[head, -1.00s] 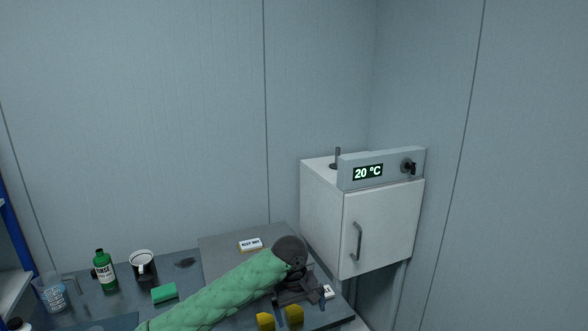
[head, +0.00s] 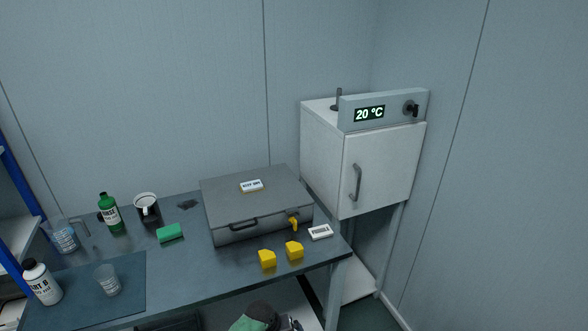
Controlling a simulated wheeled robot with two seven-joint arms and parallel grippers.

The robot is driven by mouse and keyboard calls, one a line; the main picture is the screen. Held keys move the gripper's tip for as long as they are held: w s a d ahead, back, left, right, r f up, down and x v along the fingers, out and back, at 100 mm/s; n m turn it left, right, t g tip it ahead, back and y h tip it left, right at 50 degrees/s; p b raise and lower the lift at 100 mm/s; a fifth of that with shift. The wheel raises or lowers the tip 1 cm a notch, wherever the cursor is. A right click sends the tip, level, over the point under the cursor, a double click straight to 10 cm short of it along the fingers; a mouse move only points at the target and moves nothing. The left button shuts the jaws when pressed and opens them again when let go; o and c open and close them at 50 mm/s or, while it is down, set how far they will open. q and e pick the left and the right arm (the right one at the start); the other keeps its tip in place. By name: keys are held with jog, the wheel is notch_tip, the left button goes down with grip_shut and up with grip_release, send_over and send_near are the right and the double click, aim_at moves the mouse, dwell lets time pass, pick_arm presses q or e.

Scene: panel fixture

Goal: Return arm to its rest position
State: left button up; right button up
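My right gripper is not in view. A closed grey case (head: 255,203) with a dark front handle lies on the table (head: 210,275). A yellow part (head: 293,223) shows at its front right.
Two yellow blocks (head: 267,259) and a small white box (head: 320,232) lie before the case. A green bottle (head: 110,213), mug (head: 147,208), green block (head: 170,233), white bottle (head: 41,282) and beakers (head: 108,280) stand left. A white cabinet (head: 378,170) reading 20 °C stands right.

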pick_arm(q)
jog(key=s+a+f+m+y, duration=0.1)
jog(key=s+a+f, duration=0.3)
jog(key=s+f, duration=0.45)
jog(key=s+a+f, duration=0.4)
jog(key=s+f, duration=0.3)
jog(key=f, duration=0.2)
jog(key=s+a+f+m, duration=0.1)
jog(key=s+a+f, duration=0.1)
jog(key=s, duration=0.5)
jog(key=s+a+f+m+y, duration=0.1)
jog(key=s+a+f, duration=0.2)
jog(key=s+f, duration=0.2)
jog(key=s+a+f+m+y, duration=0.1)
jog(key=s+a+f, duration=0.2)
jog(key=s, duration=0.6)
jog(key=shift+f, duration=0.6)
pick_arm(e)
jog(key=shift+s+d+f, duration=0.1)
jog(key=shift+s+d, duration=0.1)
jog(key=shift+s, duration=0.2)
pick_arm(q)
jog(key=shift+s, duration=0.1)
